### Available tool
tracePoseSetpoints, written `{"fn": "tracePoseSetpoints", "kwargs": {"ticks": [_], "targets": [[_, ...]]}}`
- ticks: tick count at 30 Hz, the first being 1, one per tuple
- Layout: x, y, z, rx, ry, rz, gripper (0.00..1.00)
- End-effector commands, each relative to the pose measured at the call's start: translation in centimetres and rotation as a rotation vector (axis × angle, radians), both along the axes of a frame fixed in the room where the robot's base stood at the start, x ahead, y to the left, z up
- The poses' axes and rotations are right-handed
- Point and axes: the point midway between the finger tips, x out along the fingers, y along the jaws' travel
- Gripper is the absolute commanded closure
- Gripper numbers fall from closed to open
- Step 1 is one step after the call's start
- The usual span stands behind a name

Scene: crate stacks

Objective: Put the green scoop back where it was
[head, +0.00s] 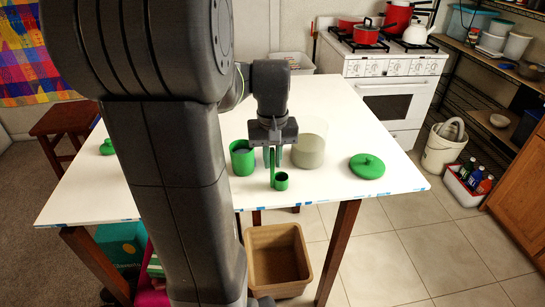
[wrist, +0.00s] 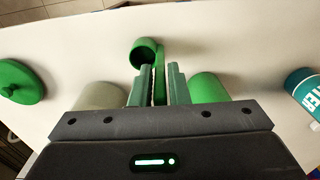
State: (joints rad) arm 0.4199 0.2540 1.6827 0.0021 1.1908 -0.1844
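The green scoop (head: 281,181) has a small round cup and a tall upright handle. It is near the front edge of the white table; I cannot tell whether it touches the tabletop. My gripper (head: 272,155) points down over it. In the wrist view, the scoop's cup (wrist: 145,51) lies beyond the fingertips, and its handle runs between the two fingers of my gripper (wrist: 160,75). Narrow gaps seem to show on both sides of the handle, so the fingers look open around it. The clear canister (head: 310,150) with beige contents stands to the right, the green canister (head: 242,158) to the left.
A green lid (head: 367,166) lies on the white table (head: 345,110) at the right, with clear room around it. Another green lid (head: 107,147) is at the left. A teal labelled container (wrist: 303,88) shows in the wrist view. A brown bin (head: 278,282) stands on the floor.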

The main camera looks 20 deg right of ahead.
Motion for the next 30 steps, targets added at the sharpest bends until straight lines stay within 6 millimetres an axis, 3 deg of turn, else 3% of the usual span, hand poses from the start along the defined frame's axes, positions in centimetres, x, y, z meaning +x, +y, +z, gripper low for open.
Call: {"fn": "tracePoseSetpoints", "kwargs": {"ticks": [2, 14, 30], "targets": [[0.0, 0.0, 0.0, 0.0, 0.0, 0.0, 0.68], [0.0, 0.0, 0.9, 0.0, -0.001, 0.0, 0.68], [-0.1, 0.0, 11.0, -0.001, -0.003, 0.0, 0.68]]}}
